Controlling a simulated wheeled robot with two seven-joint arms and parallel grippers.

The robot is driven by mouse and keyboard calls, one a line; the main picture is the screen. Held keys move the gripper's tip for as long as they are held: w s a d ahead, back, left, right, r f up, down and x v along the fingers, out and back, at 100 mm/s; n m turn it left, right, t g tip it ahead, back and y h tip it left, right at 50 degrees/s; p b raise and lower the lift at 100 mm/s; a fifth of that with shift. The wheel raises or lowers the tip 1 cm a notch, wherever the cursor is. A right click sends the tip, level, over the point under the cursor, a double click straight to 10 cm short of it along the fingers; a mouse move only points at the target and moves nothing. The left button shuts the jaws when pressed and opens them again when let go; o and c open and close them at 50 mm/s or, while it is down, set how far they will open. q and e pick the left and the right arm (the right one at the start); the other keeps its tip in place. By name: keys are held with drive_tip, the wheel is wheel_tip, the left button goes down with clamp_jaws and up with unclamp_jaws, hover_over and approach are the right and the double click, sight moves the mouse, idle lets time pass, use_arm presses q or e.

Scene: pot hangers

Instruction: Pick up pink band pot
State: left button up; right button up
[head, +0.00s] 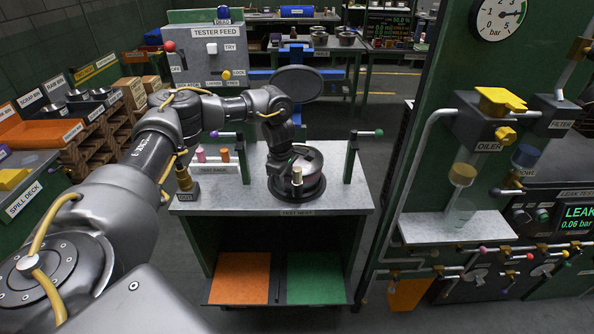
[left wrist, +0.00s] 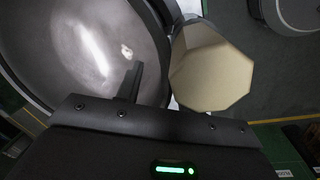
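A small pink piece (head: 201,155) stands on the test rack (head: 216,169), left of the test nest, with an orange one (head: 225,155) beside it. I cannot make out a pink band on any pot. My left gripper (head: 294,170) points down over the round dark test nest (head: 312,188). A small beige piece (head: 297,176) shows at its fingertips. In the left wrist view, a beige eight-sided piece (left wrist: 211,72) lies right of a dark finger (left wrist: 130,85); the other finger is hidden, so grip on it is unclear. My right gripper is out of view.
Posts with coloured knobs (head: 351,158) stand at the bench sides. A brass piece (head: 184,178) is at the bench's left edge. The tester feed box (head: 207,62) is behind. A green panel with oiler (head: 487,124) and pipes is at right. Orange (head: 241,277) and green (head: 315,277) panels lie below.

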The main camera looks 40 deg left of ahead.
use_arm(q)
drive_tip(key=shift+f, duration=0.2)
clamp_jaws()
idle(1.3)
